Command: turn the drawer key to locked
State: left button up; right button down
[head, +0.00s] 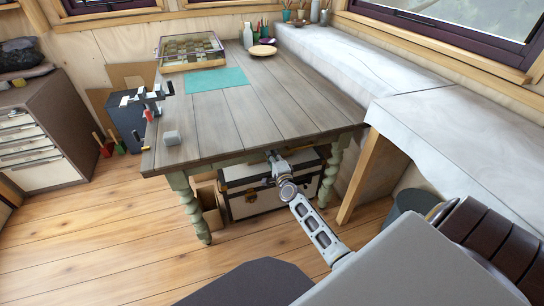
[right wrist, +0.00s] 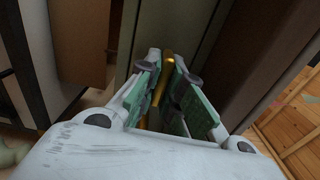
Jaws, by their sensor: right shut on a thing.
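The wooden table (head: 235,115) has turned green legs. My right gripper (head: 271,155) is at its front edge, just under the top, with its arm reaching up from the lower right. In the right wrist view, my right gripper (right wrist: 167,75) has its green-padded fingers closed on a narrow brass-coloured piece, the drawer key (right wrist: 168,60). Most of the key is hidden between the fingers, so its turn angle and the lock marks cannot be read. A greenish panel (right wrist: 165,22) lies right behind the fingertips. My left gripper is not in view.
A dark-and-white trunk (head: 245,205) stands under the table, below my right arm. A pale bench (head: 470,135) runs along the right. Floor at the left front is clear.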

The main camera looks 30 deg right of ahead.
jog(key=c, duration=1.6)
grip_release()
jog(key=shift+o, duration=0.2)
jog(key=shift+s, duration=0.1)
jog(key=v, duration=1.1)
jog(key=shift+s+a, duration=0.2)
jog(key=shift+s, duration=0.2)
jog(key=shift+a, duration=0.1)
